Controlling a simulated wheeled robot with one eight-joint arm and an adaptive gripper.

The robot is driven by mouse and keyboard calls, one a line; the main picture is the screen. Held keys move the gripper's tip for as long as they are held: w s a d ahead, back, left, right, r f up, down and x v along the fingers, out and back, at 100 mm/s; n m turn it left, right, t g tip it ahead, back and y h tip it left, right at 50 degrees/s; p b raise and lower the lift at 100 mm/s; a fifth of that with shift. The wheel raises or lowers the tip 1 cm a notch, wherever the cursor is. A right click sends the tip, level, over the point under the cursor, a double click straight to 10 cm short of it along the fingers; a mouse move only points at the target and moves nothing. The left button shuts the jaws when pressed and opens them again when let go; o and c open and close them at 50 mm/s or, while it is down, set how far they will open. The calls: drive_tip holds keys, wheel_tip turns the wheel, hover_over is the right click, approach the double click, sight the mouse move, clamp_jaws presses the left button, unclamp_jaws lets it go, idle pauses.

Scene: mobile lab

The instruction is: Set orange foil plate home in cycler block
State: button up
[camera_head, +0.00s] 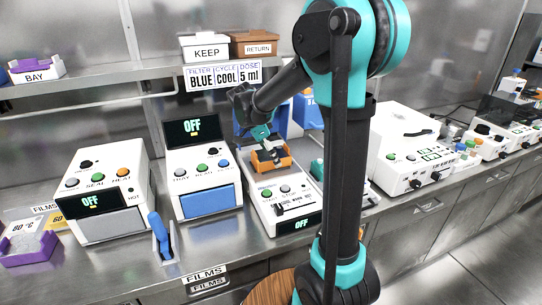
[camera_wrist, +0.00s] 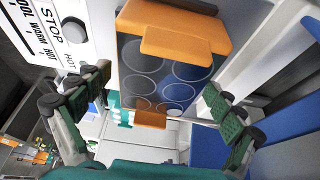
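The orange foil plate (camera_head: 272,161) sits at the back of the white cycler (camera_head: 285,205), by its block; whether it is fully seated is hard to tell. In the wrist view the plate (camera_wrist: 190,28) shows an orange frame, two raised orange tabs and several round wells under a dark, shiny surface. My gripper (camera_head: 265,145) is just above the plate in the head view. In the wrist view my gripper (camera_wrist: 157,85) has its green-padded fingers wide apart, one on each side of the plate, with no clear contact. The cycler's front display reads OFF.
Left of the cycler stand a machine with a blue front (camera_head: 208,200) and a sealer (camera_head: 100,190), both showing OFF. A blue-handled tool (camera_head: 160,235) stands between them. A sign (camera_head: 223,76) reads BLUE, COOL, 5 ml. A white device (camera_head: 410,150) is at the right.

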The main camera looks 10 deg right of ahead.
sight(264, 155)
drive_tip(key=shift+r, duration=0.1)
drive_tip(key=shift+v, duration=3.8)
